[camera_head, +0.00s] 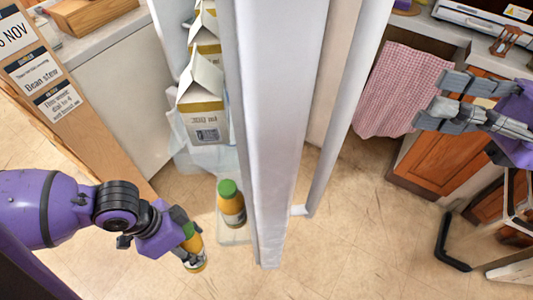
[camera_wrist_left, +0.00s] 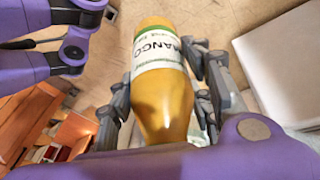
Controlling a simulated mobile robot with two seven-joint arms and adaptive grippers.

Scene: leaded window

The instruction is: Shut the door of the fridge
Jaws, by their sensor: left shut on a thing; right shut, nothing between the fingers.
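The fridge door (camera_head: 280,130) stands open in the middle of the head view, seen nearly edge-on from above. Cartons (camera_head: 202,105) and a green-capped orange bottle (camera_head: 231,205) stand on its shelves. My left gripper (camera_head: 188,245) is left of the door, shut on a mango juice bottle (camera_head: 195,262). That bottle also shows between the fingers in the left wrist view (camera_wrist_left: 165,90), its label reading MANGO. My right gripper (camera_head: 448,103) is at the right, shut and empty, apart from the door.
A pink checked towel (camera_head: 400,90) hangs by the counter at the right, above wooden cabinet doors (camera_head: 445,150). A wooden panel with notes (camera_head: 75,105) stands at the left. An hourglass (camera_head: 506,40) is on the right counter. The tiled floor (camera_head: 345,245) is clear in front.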

